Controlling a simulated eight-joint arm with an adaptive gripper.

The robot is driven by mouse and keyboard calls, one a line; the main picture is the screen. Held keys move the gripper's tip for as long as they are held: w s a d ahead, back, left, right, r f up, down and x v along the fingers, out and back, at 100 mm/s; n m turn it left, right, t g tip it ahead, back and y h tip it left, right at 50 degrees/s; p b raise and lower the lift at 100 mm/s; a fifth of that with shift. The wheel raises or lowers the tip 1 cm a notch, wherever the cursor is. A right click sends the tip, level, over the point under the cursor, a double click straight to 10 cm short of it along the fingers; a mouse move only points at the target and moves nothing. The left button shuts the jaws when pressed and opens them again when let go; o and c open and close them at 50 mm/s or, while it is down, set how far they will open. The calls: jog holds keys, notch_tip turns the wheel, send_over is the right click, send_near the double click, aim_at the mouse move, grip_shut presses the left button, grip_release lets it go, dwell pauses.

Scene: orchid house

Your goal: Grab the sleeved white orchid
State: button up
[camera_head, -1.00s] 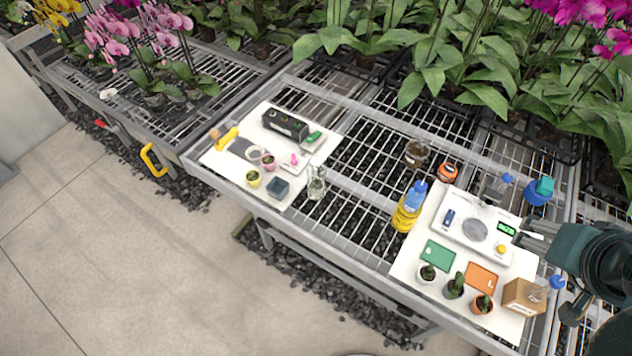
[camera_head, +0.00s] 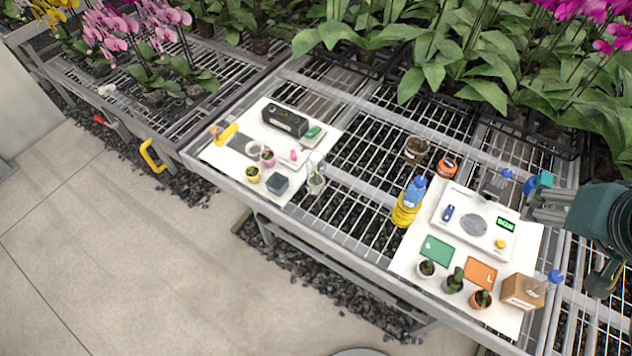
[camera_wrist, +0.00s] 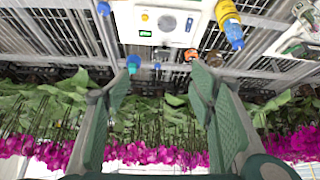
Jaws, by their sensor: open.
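I cannot pick out a sleeved white orchid for certain in either view. A clear, upright, glassy item (camera_head: 316,180) with something pale and green inside stands beside the left white board in the head view; I cannot tell whether it is a sleeve or a jar. My gripper (camera_head: 530,206) is at the right, by the right board's far corner and well away from that item. In the wrist view my gripper (camera_wrist: 158,82) has its two fingers spread wide with nothing between them. Magenta blooms (camera_wrist: 150,155) and leaves lie beyond the fingers.
The right board (camera_head: 408,262) holds a scale (camera_head: 474,224), small potted plants and a cardboard box (camera_head: 522,291). A yellow bottle with a blue top (camera_head: 407,205) stands at its left edge. Leafy orchids (camera_head: 450,60) fill the back. Bare slatted bench (camera_head: 365,155) lies between the boards.

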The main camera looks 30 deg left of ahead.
jog(key=w+a+r+n+g+y, duration=0.1)
jog(key=w+a+r+n, duration=0.15)
jog(key=a, duration=0.35)
jog(key=w+a+r+n+g, duration=0.1)
jog(key=w+a+n, duration=0.25)
jog(key=a, duration=0.25)
jog(key=n+g+h+p, duration=0.1)
jog(key=n+g+p, duration=0.3)
jog(key=n, duration=0.8)
send_over(316, 155)
jog(key=b, duration=0.2)
notch_tip(316, 155, down, 4)
jog(key=shift+g, duration=0.4)
notch_tip(316, 155, down, 26)
jog(key=shift+r, duration=0.2)
jog(key=shift+f, duration=0.5)
jog(key=shift+f, duration=1.25)
jog(key=shift+f, duration=0.15)
